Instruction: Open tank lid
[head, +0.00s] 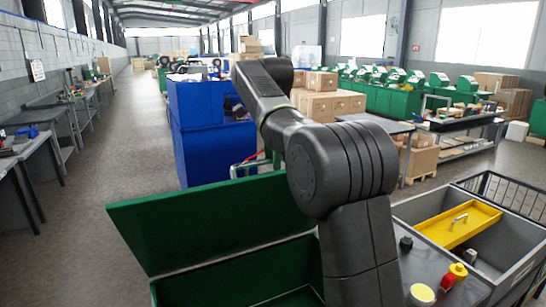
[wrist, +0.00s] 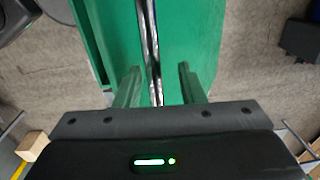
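A green tank (head: 240,292) stands in front of me in the head view. Its green lid (head: 205,225) is raised and leans back at a steep tilt, and the tank's top shows open below it. My dark arm reaches over the right part of the lid and hides it there. My gripper (wrist: 158,88) shows in the wrist view with its two fingers apart. Green panels (wrist: 195,35) and a dark, shiny strip (wrist: 150,40) lie beneath and between the fingers. I cannot tell whether the fingers touch them. The fingertips are not clear in the head view.
A blue cabinet (head: 195,130) stands behind the lid. At the right is a grey bin with a yellow tray (head: 455,224), beside a panel with a red and yellow button (head: 454,275). Workbenches (head: 35,150) line the left wall. The floor aisle (head: 110,190) at left is clear.

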